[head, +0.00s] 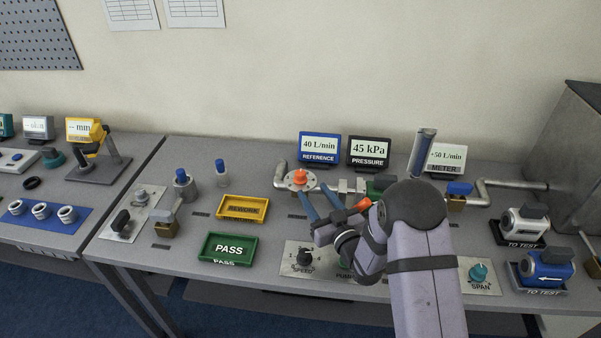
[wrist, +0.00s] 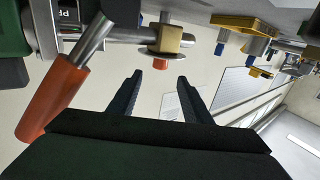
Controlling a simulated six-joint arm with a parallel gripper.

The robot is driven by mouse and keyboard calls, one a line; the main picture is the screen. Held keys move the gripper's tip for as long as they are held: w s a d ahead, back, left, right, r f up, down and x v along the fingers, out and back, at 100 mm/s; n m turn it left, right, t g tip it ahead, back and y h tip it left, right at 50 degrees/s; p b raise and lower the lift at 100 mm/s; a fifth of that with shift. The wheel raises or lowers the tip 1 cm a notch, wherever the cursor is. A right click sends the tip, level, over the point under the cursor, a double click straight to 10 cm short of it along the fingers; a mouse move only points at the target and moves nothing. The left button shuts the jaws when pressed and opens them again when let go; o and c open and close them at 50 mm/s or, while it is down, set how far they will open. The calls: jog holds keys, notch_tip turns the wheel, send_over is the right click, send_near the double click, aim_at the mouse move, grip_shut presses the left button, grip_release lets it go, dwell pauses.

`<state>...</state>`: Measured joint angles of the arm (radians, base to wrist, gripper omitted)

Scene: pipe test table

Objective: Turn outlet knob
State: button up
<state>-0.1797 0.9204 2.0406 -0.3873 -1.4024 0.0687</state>
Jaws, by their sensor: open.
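No label reading "outlet" is legible, so I cannot tell which knob is the outlet knob. An orange knob (head: 300,176) sits on a round flange in the pipe line, at the middle back. An orange-gripped lever (head: 362,204) shows right beside my gripper; it is large at the left of the wrist view (wrist: 52,98). A blue-handled brass valve (head: 459,190) is on the pipe at the right. My gripper (head: 318,199) is open and empty, its blue fingers pointing toward the flange knob and apart from it. Both fingers show in the wrist view (wrist: 162,84), with nothing between them.
Displays reading 40 L/min (head: 319,146) and 45 kPa (head: 369,150) stand behind the pipe. A panel with a speed knob (head: 304,258) lies in front, partly hidden by my arm. Green PASS (head: 228,262) and yellow REWORK (head: 243,222) trays lie left. A teal span knob (head: 478,272) is right.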

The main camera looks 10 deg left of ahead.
aim_at(302, 177)
jog(key=p+x, duration=0.2)
jog(key=x, duration=0.8)
jog(key=shift+a, duration=0.1)
jog(key=shift+c, duration=0.7)
jog(key=c, duration=0.9)
